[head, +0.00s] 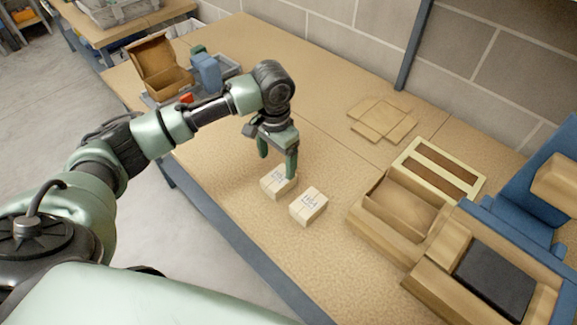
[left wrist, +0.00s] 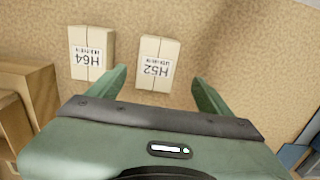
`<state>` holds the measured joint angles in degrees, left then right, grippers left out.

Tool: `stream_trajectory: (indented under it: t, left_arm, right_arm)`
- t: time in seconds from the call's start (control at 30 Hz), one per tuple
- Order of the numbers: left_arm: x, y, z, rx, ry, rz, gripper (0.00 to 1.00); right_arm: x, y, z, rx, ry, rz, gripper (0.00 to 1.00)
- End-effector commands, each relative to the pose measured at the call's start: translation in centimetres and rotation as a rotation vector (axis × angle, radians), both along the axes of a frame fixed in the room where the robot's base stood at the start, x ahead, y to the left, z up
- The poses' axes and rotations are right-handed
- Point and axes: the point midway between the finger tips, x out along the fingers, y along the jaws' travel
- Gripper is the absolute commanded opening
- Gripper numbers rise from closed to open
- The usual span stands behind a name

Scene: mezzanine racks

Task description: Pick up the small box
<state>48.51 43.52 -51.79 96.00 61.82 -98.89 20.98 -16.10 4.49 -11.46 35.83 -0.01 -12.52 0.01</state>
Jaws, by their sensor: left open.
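Two small pale boxes with white labels lie side by side on the workbench, a gap between them. The left one in the head view (head: 276,185) reads H52 in the left wrist view (left wrist: 158,64). The other (head: 309,206) reads H64 (left wrist: 91,53). My left gripper (head: 277,167) points down just above the H52 box, fingers spread and empty. In the left wrist view, the H52 box shows between and beyond the fingertips (left wrist: 158,80); I cannot tell whether they touch it. A finger hides part of that box in the head view. My right gripper is not in view.
Flat cardboard (head: 382,119) lies toward the wall. An open carton (head: 405,203) and a tray with a black pad (head: 495,280) stand at right. An open brown box (head: 160,70) stands at the far left.

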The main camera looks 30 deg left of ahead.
Motion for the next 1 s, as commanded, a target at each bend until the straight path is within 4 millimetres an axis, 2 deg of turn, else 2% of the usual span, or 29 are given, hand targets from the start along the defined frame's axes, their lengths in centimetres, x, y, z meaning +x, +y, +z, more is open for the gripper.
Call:
stream_trajectory:
  t: [0.07, 0.17, 0.33, 0.47, 0.6, 0.7, 0.8, 0.93, 0.97, 1.0]
  left_arm:
    - [0.0, 0.1, -0.1, 0.001, 0.002, 0.002, 0.80]
    - [0.0, 0.1, -1.0, 0.001, 0.004, 0.003, 0.80]
    - [-0.1, -0.1, -2.8, 0.000, 0.003, 0.002, 0.80]
    - [-0.1, -0.4, -4.4, -0.001, 0.004, 0.001, 0.80]
    - [-0.1, -0.5, -6.7, 0.001, 0.003, 0.002, 0.80]
    - [-0.1, -0.5, -7.5, 0.000, 0.001, 0.002, 0.80]
    - [-0.1, -0.5, -7.8, 0.001, 0.000, 0.001, 0.80]
    - [-0.1, -0.5, -7.8, 0.001, 0.000, 0.001, 0.80]
    - [-0.1, -0.5, -7.8, 0.001, 0.000, 0.001, 0.77]
    - [-0.1, -0.5, -7.8, 0.001, 0.000, 0.001, 0.66]
  right_arm:
    - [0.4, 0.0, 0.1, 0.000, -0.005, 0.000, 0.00]
    - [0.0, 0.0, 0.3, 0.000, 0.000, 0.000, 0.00]
    - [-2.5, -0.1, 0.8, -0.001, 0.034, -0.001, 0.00]
    - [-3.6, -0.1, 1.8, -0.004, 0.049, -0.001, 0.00]
    - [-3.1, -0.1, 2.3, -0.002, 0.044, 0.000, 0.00]
    - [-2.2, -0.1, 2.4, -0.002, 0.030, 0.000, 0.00]
    - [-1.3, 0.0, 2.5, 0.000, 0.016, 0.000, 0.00]
    - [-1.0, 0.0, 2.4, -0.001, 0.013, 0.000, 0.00]
    - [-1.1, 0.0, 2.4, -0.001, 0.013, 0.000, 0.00]
    - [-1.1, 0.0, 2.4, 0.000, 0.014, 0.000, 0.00]
